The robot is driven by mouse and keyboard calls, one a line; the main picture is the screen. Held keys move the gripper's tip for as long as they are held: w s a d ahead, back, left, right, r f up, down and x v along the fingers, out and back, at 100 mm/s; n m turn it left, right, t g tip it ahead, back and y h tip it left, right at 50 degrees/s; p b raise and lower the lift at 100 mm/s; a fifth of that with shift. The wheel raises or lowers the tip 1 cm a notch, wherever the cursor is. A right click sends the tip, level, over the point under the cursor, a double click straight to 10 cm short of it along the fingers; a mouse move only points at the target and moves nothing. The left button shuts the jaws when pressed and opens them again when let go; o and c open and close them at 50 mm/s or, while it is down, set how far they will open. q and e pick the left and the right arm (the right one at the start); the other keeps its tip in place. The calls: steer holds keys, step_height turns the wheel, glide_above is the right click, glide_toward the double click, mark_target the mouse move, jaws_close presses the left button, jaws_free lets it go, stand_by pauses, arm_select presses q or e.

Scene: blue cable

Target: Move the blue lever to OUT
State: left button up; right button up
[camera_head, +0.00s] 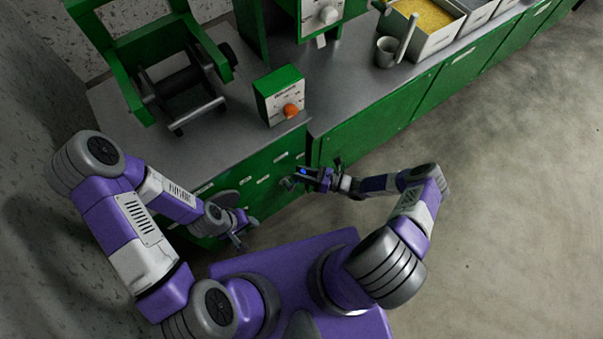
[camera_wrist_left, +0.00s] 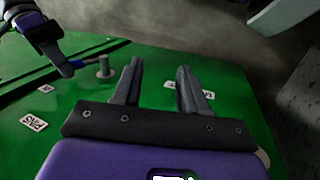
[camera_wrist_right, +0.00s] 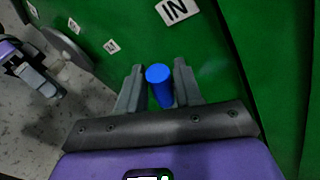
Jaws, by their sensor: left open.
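The blue lever (camera_wrist_right: 159,84) shows end-on in the right wrist view, between the two fingers of my right gripper (camera_wrist_right: 159,90). The fingers flank it closely, but whether they press on it is unclear. In the left wrist view the blue lever (camera_wrist_left: 80,66) runs from my right gripper to a grey post (camera_wrist_left: 105,68) on the green front. A white "IN" label (camera_wrist_right: 177,9) is beyond the fingertips in the right wrist view. No OUT label is readable. My left gripper (camera_wrist_left: 160,68) is open and empty, facing the green front; in the head view it is lower left (camera_head: 240,235).
The green cabinet front (camera_head: 270,180) carries small white labels and a grey disc (camera_wrist_right: 60,42). A green box with an orange knob (camera_head: 291,110) stands on the grey counter (camera_head: 220,130). A cup (camera_head: 386,52) and trays are further right. Open floor (camera_head: 500,170) lies to the right.

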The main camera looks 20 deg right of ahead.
steer(key=shift+w+a, duration=0.1)
steer(key=shift+a, duration=0.05)
jaws_close()
